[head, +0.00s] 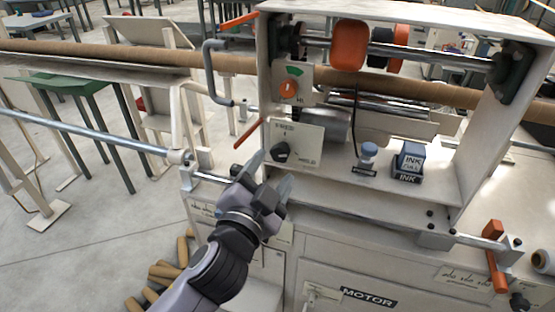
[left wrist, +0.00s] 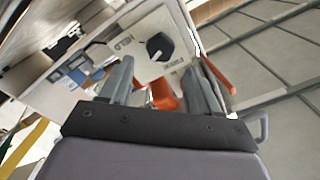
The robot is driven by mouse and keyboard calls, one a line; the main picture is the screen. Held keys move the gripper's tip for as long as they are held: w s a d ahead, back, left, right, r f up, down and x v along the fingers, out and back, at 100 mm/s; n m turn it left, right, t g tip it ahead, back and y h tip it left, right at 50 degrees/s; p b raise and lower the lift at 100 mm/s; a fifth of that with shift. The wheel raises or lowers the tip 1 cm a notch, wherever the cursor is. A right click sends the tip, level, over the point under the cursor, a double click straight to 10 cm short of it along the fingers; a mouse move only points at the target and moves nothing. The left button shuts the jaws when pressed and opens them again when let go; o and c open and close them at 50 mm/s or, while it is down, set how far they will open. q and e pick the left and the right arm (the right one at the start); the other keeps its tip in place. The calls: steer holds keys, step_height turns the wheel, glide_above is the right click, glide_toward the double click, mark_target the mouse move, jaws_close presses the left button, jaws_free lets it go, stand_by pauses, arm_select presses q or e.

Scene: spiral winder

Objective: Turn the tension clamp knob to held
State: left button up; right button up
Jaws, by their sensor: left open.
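The tension clamp knob (head: 280,152) is a black knob on a white plate on the winder's front, at the middle of the head view. It also shows in the left wrist view (left wrist: 159,46), between a HELD label and a FREE label. I cannot tell for sure which label its pointer faces. My left gripper (head: 270,174) is open and empty, just below and in front of the knob and apart from it. In the left wrist view its two fingers (left wrist: 158,80) stand on either side, with the knob beyond their gap. My right gripper is not in view.
An ink pad (head: 408,160) and a small stamp (head: 368,156) stand to the right on the winder's shelf. A steel rail (head: 340,219) runs below. Cardboard tubes (head: 165,271) lie on the floor.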

mark_target(278, 154)
arm_select(q)
steer(key=n+b, duration=0.1)
steer(key=n, duration=0.3)
steer(key=w+n+b, duration=0.1)
steer(key=n, duration=0.3)
steer(key=n+b, duration=0.1)
steer(key=n, duration=0.3)
steer(key=shift+w, duration=0.2)
steer(key=shift+p+x, duration=0.3)
steer(key=shift+x, duration=2.6)
steer(key=shift+f, duration=0.15)
steer(key=c, duration=1)
